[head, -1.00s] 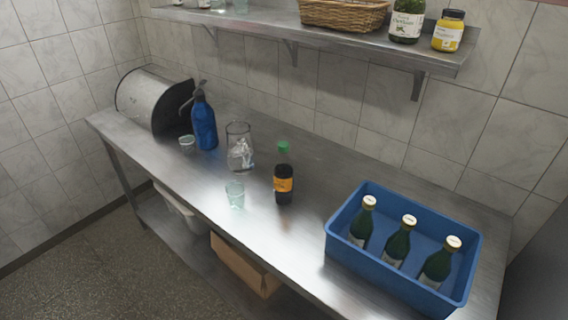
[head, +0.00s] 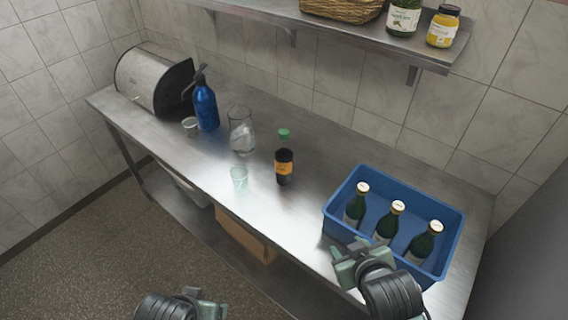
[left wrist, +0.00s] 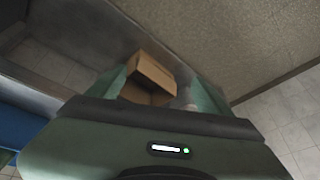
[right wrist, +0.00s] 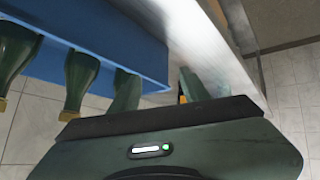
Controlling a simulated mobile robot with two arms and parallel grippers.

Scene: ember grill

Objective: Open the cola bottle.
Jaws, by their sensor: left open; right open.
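My right gripper (head: 346,258) is open and empty at the table's front edge, in front of the blue crate and to the right of the bottle. In the right wrist view its fingers (right wrist: 160,90) stand apart. My left gripper (head: 205,300) is low at the bottom of the head view, in front of the table and well short of the bottle. In the left wrist view its fingers (left wrist: 165,85) are open with nothing between them.
A blue crate (head: 452,240) holding green bottles (head: 389,222) stands right of the cola. A glass pitcher (head: 241,130), a small glass (head: 239,178) and a blue siphon (head: 205,106) stand to its left. A wall shelf (head: 340,38) hangs above. A cardboard box (head: 245,240) sits below.

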